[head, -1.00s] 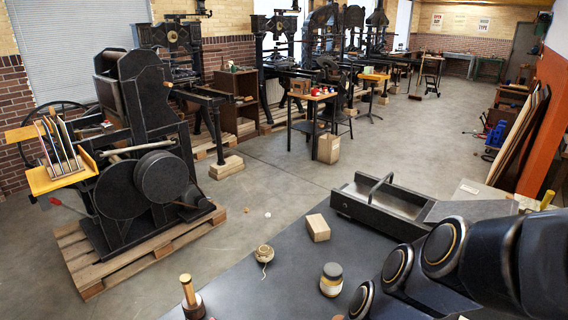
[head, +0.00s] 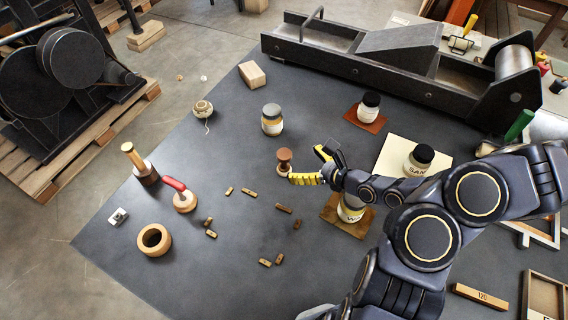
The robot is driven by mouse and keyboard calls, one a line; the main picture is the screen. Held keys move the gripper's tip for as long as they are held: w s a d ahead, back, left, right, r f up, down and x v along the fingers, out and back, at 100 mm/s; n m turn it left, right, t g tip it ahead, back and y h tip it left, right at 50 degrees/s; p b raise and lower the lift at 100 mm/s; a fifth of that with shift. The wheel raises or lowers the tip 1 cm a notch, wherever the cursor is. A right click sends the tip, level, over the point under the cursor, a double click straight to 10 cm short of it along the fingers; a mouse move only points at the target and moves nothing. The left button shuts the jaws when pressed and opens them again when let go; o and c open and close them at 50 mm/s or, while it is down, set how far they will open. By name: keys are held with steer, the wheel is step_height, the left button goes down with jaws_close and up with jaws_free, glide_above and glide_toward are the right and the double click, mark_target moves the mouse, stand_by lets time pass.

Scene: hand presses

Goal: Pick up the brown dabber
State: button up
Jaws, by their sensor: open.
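My gripper (head: 305,163) has yellow-lined fingers and is open, just right of the dabber. One finger lies close to the dabber's base, the other above and to the right. Nothing is seen between the fingers. I cannot tell whether the lower finger touches the dabber.
Several small wooden blocks (head: 283,208) lie in front. Jars, including one with a pale lid (head: 272,119), stand behind and beside my gripper. A long press bed (head: 400,70) lines the back.

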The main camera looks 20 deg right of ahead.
mark_target(289, 159)
steer(key=shift+d+f+m, duration=0.15)
steer(key=shift+f+m, duration=0.15)
steer(key=shift+f, duration=0.15)
steer(key=shift+w+a+f, duration=0.15)
steer(key=shift+w+a, duration=0.05)
steer(key=shift+w, duration=0.05)
steer(key=shift+x, duration=3.35)
steer(key=shift+w, duration=0.1)
steer(key=c, duration=1.2)
